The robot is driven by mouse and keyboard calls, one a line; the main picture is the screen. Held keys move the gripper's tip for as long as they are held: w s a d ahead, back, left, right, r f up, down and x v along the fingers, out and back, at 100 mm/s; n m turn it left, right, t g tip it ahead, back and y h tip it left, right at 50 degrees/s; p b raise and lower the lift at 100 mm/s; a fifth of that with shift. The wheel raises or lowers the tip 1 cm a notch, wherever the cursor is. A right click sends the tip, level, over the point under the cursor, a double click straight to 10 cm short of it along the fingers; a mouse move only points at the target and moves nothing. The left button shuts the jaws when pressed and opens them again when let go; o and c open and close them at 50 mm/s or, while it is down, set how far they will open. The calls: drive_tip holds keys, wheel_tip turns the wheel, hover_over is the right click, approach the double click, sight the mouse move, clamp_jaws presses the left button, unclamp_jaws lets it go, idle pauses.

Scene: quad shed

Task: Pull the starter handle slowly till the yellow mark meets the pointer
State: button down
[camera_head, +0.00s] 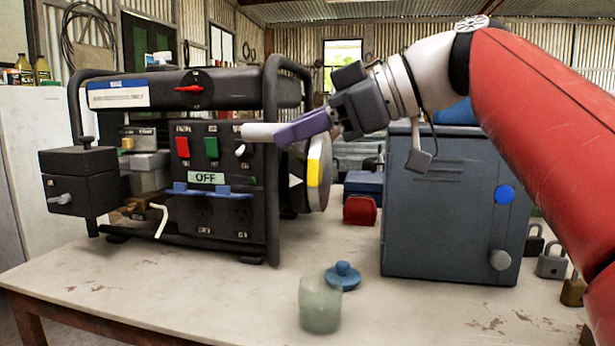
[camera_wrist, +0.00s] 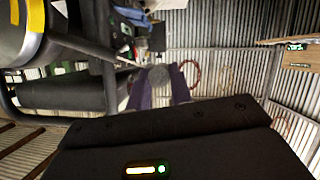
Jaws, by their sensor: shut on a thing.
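The generator (camera_head: 205,155) has a round wheel (camera_head: 326,172) on its right side. A yellow mark (camera_head: 313,173) is on the wheel's rim, and a white pointer (camera_head: 295,181) is just left of it, level with the mark's lower part. The wheel shows at the upper left of the wrist view, with a yellow mark (camera_wrist: 35,15). My gripper (camera_head: 285,133) has purple fingers, shut on a pale grey handle (camera_head: 258,131), in front of the generator's upper right. The handle shows end-on in the wrist view (camera_wrist: 158,77). No cord is clearly visible.
A grey cabinet (camera_head: 445,215) stands right of the wheel, with several padlocks (camera_head: 551,262) beside it. A red box (camera_head: 360,210) is behind. A greenish jar (camera_head: 320,304) and blue lid (camera_head: 342,275) are near the table's front. The front left table is clear.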

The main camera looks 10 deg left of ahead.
drive_tip(key=w, duration=0.1)
drive_tip(key=w+f, duration=0.1)
drive_tip(key=w, duration=0.1)
drive_tip(key=shift+w+d+f, duration=0.1)
drive_tip(key=shift+w+d, duration=0.05)
drive_tip(key=shift+w, duration=0.05)
drive_tip(key=c, duration=1.2)
unclamp_jaws()
drive_tip(key=shift+o, duration=0.2)
